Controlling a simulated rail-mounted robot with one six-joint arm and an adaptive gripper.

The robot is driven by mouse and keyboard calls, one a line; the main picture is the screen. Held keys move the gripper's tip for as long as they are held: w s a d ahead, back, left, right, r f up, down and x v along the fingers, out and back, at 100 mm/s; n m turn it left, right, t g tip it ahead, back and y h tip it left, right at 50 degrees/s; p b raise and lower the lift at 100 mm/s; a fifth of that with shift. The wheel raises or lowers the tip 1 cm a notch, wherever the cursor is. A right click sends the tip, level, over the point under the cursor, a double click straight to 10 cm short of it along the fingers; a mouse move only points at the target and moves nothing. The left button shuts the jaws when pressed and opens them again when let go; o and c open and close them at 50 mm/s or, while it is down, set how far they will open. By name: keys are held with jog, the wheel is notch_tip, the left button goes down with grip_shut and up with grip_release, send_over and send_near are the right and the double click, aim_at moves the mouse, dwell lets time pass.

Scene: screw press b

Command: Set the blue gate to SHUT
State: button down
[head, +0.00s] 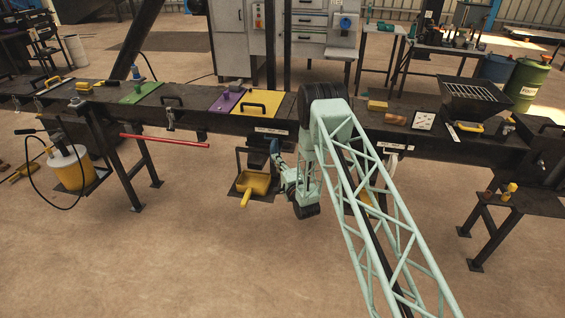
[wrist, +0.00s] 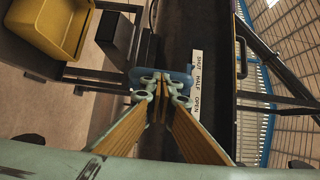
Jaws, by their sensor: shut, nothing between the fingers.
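The blue gate's handle (wrist: 183,73) shows in the wrist view right behind my fingertips, partly hidden by them. In the head view the blue piece (head: 274,146) hangs at the front edge of the bench. A white label (wrist: 200,92) beside it reads SHUT, HALF, OPEN. The blue handle is near the SHUT and HALF end of the label; its exact mark I cannot tell. My gripper (wrist: 162,82) is shut and empty, its tips at or against the blue handle; contact is unclear. In the head view my gripper (head: 279,163) is just below the bench's front edge.
A yellow scoop-like tray (head: 257,181) sits on a low shelf below the gate, and also shows in the wrist view (wrist: 52,22). The dark bench (head: 222,123) runs across, with a yellow plate (head: 266,104) above. A red bar (head: 165,140) is at left.

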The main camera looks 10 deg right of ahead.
jog(key=shift+w+a, duration=0.3)
jog(key=shift+a, duration=0.55)
jog(key=s+d, duration=0.5)
jog(key=s, duration=0.7)
jog(key=shift+d+p, duration=0.15)
jog(key=shift+p, duration=0.15)
jog(key=shift+w+r, duration=0.1)
dwell(0.7)
